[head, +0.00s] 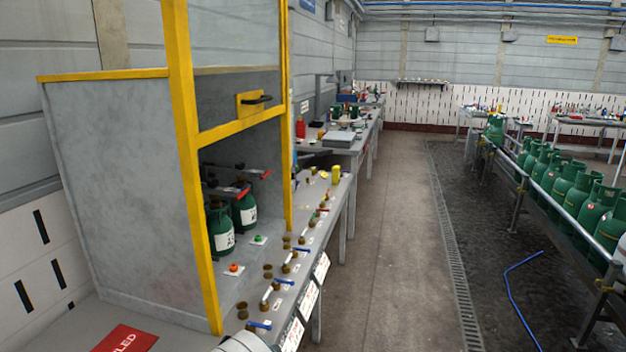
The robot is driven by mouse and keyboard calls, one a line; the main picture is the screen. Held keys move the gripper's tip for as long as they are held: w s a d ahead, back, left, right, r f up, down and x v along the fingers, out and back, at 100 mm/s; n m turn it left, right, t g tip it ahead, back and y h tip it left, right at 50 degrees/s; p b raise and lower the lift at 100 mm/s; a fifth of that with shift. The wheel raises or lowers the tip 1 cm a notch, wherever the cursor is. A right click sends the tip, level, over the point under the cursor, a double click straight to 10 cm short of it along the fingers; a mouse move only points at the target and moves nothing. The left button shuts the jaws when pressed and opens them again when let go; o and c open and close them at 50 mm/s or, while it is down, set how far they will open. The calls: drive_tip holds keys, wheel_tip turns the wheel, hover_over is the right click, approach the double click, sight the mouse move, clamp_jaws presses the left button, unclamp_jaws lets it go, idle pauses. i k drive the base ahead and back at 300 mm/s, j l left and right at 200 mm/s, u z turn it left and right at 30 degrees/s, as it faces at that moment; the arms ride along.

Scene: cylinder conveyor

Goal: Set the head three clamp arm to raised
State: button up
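The grey cabinet (120,190) with yellow edges stands at the left, its front open below a raised glass panel. Inside are dark green cylinders with white labels, one nearer (222,232) and one behind it (245,211). Above them are clamp arms with red tips, one tip nearer (243,193) and one farther (264,174). Both arms look roughly level. I cannot tell which head is number three, and the cabinet's frame may hide others. My gripper is not in view.
Blue-handled valves (283,282) line the bench front beside white labels. A red button (234,268) and a green button (258,239) sit on the bench. Green cylinders (578,193) line a railed conveyor at right. The concrete aisle (390,250) is clear; a blue hose (512,290) lies beyond it.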

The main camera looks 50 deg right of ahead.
sight(241, 175)
drive_tip(key=k+j+z, duration=0.1)
drive_tip(key=z, duration=0.2)
drive_tip(key=k+j+z, duration=0.15)
drive_tip(key=z, duration=0.2)
drive_tip(key=l+z, duration=0.15)
drive_tip(key=z, duration=0.35)
drive_tip(key=i+z, duration=0.3)
drive_tip(key=i, duration=0.15)
drive_tip(key=i+u, duration=0.3)
drive_tip(key=i, duration=0.15)
drive_tip(key=i+l+u, duration=0.15)
drive_tip(key=i+l, duration=0.55)
drive_tip(key=i+l+u, duration=0.1)
drive_tip(key=i+l, duration=0.55)
drive_tip(key=l, duration=0.2)
